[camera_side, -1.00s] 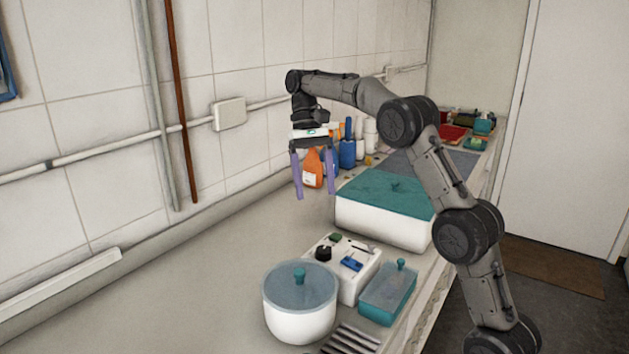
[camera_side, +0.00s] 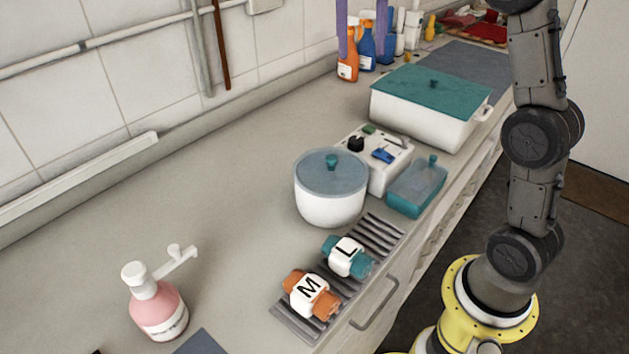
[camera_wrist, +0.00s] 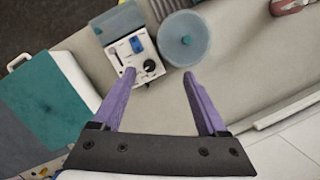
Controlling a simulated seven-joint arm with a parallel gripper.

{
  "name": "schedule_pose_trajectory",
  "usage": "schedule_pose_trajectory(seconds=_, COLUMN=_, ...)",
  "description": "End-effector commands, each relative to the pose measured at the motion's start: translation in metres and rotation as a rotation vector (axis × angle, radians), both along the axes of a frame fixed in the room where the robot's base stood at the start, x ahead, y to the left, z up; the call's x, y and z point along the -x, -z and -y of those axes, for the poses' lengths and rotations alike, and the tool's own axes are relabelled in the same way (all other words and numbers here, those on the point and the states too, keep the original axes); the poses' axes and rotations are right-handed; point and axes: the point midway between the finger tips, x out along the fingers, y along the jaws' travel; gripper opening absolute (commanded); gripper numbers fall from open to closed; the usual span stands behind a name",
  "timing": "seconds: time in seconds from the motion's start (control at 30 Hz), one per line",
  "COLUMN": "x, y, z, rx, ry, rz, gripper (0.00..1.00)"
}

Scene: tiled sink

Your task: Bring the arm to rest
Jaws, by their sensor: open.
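My gripper (camera_side: 361,56) shows only by its two purple fingers at the top edge of the side view. The fingers overlap the spray bottles behind them. In the wrist view my gripper (camera_wrist: 158,74) is open, its fingers wide apart with nothing between them. It points down over the counter, above the area near the control box (camera_wrist: 140,67) and the round pot (camera_wrist: 182,40). The upper arm and wrist are cut off in the side view.
A white box with a teal lid (camera_side: 432,88) stands on the counter. A teal lidded dish (camera_side: 416,190), dumbbell-like M (camera_side: 309,293) and L (camera_side: 346,256) pieces on a grey rack, and a pink pump bottle (camera_side: 156,302) stand nearer. The counter's left middle is clear.

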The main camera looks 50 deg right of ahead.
Motion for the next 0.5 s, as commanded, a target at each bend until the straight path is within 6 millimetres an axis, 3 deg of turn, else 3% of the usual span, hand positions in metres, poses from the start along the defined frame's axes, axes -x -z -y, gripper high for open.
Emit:
schedule_pose_trajectory(seconds=0.1, x=0.039, y=-0.019, z=-0.023, rx=0.023, ry=-0.048, rz=0.075, gripper=0.76)
schedule_pose_trajectory(seconds=0.23, x=0.078, y=-0.024, z=-0.041, rx=0.048, ry=-0.101, rz=0.16, gripper=0.76)
schedule_pose_trajectory(seconds=0.37, x=0.116, y=-0.017, z=-0.055, rx=0.072, ry=-0.159, rz=0.255, gripper=0.76)
schedule_pose_trajectory(seconds=0.5, x=0.155, y=0.003, z=-0.065, rx=0.101, ry=-0.229, rz=0.36, gripper=0.76)
